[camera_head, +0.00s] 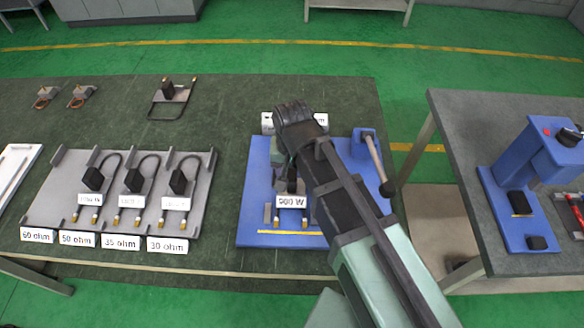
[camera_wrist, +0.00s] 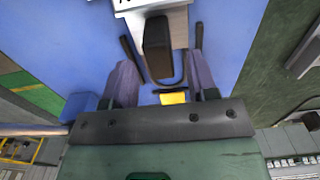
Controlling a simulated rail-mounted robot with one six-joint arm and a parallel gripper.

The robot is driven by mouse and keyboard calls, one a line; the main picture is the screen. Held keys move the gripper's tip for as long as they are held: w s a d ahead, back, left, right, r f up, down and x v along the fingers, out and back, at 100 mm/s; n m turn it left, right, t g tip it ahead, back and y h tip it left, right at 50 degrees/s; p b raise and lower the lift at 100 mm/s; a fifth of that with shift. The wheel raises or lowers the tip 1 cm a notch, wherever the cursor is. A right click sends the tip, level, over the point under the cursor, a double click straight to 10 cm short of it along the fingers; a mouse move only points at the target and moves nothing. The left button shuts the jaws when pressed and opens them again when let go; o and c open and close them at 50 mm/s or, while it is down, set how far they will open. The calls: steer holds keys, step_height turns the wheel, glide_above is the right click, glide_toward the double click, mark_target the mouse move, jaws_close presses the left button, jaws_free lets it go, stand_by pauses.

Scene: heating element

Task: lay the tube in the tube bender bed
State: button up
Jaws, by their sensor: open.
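The tube is a dark U-shaped element with a black block (camera_wrist: 157,48), and its bend (camera_wrist: 183,72) shows in the wrist view. It is over the blue bender plate (camera_head: 255,185), behind a "900 W" label (camera_head: 291,201) in the head view. It appears to lie in the bed; I cannot tell whether it is fully seated. My gripper (camera_wrist: 163,78) is open, its two fingers apart on either side of the bend.
A lever (camera_head: 374,160) stands at the plate's right. A grey rack (camera_head: 60,200) at left holds several similar elements, with ohm labels in front. A bent element (camera_head: 168,108) lies at the back. A blue machine (camera_head: 530,170) stands on the right table.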

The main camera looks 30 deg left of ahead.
mark_target(295, 178)
step_height(295, 178, up, 8)
steer(key=p, duration=0.6)
steer(key=shift+f, duration=0.1)
steer(key=shift+s+d+n, duration=0.4)
steer(key=shift+d+n, duration=0.25)
steer(key=shift+n, duration=0.15)
steer(key=w+d+r+m+p, duration=0.2)
steer(key=w+d, duration=0.1)
steer(key=d, duration=1)
steer(key=w+d+r+m+p, duration=0.2)
steer(key=w+d+m, duration=0.1)
steer(key=d, duration=1.1)
steer(key=w+d+r+m+p, duration=0.2)
steer(key=w+d, duration=0.1)
steer(key=d, duration=1)
steer(key=shift+w+d+r, duration=0.25)
steer(key=shift+w+d, duration=0.1)
steer(key=shift+w, duration=0.05)
